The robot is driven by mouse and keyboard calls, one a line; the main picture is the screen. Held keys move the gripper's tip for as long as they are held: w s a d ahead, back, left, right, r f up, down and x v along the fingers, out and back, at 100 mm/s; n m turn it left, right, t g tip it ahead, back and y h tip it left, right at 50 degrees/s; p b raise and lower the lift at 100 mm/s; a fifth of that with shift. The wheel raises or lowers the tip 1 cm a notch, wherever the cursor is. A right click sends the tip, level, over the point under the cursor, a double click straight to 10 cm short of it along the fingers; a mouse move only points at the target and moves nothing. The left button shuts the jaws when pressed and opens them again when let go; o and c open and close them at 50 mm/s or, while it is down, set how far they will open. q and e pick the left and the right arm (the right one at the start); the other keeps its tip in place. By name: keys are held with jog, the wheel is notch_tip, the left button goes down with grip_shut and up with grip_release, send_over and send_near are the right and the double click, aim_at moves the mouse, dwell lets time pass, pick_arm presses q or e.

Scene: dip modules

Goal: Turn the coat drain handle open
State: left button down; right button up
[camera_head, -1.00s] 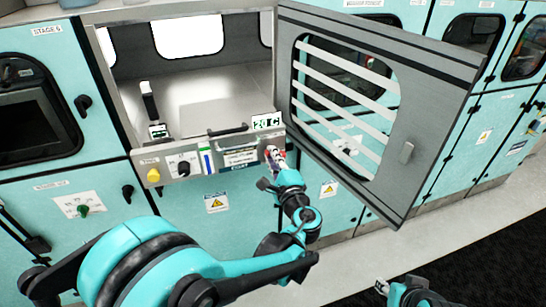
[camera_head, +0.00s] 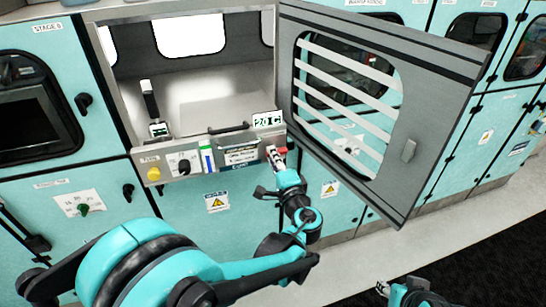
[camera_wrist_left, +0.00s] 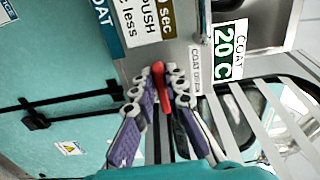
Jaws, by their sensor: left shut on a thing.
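The red coat drain handle (camera_wrist_left: 158,78) shows in the left wrist view between my left gripper's fingers (camera_wrist_left: 166,88), beside a label on the panel that reads coat drain. My left gripper (camera_head: 276,158) is shut on the handle at the right end of the front control panel (camera_head: 200,170). In the head view a bit of the red handle (camera_head: 283,150) shows to the right of the fingertips. The fingers hide part of it. My right gripper (camera_head: 382,288) is low at the bottom right, away from the panel, its jaws too small to judge.
The open grey door (camera_head: 440,130) with a slatted window stands to the right of the chamber (camera_head: 200,95), near my left gripper. A yellow knob (camera_head: 153,174) and a black rotary switch (camera_head: 184,166) are on the panel's left part. Floor at the right is clear.

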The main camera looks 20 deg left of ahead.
pick_arm(q)
jog(key=shift+f, duration=0.1)
jog(key=c, duration=1.6)
grip_release()
jog(key=shift+o, duration=0.2)
jog(key=shift+s, duration=0.1)
jog(key=v, duration=1.2)
